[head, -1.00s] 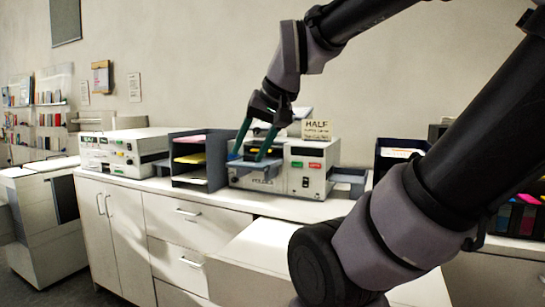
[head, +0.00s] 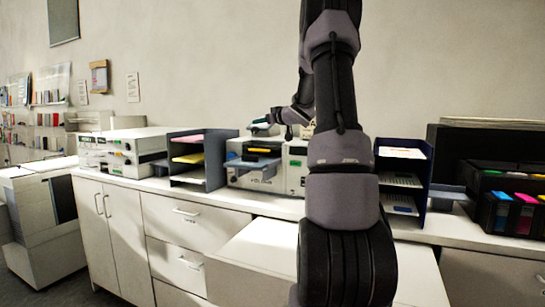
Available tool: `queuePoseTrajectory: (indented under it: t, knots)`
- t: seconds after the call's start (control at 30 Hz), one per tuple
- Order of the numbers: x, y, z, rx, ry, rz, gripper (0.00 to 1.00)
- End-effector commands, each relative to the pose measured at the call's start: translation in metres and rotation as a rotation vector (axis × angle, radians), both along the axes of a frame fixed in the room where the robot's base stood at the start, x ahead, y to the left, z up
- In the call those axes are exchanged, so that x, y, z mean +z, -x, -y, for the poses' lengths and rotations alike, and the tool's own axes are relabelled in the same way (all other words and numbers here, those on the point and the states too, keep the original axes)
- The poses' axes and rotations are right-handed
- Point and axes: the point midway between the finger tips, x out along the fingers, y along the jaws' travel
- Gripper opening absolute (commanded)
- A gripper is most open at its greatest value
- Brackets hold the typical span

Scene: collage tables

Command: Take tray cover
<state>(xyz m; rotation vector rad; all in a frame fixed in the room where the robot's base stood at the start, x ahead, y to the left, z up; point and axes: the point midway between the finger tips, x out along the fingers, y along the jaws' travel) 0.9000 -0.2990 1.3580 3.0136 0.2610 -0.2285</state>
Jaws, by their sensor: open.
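A white and grey desktop machine (head: 297,172) stands on the counter. A blue-grey flat panel, which may be the tray cover (head: 254,162), juts from its front left.
A dark sorter (head: 215,172) with coloured paper stands left of the machine, and a white machine (head: 125,150) beyond it. A dark paper rack (head: 402,178) and ink cartridges (head: 525,210) stand right. White drawers (head: 185,235) lie below.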

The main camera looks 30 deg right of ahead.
Motion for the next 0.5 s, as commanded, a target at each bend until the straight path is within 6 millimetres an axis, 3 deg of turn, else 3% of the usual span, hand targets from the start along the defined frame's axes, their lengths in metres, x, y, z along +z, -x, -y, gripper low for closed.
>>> queuePoseTrajectory:
  t: [0.03,0.2,0.33,0.5]
  knots:
    - [-0.027,-0.008,0.014,0.070,-0.009,-0.001,0.53]
    - [-0.094,-0.004,0.030,0.308,-0.051,-0.009,0.53]
    - [-0.126,0.008,0.036,0.425,-0.078,-0.022,0.53]
    - [-0.141,0.016,0.037,0.483,-0.091,-0.030,0.53]
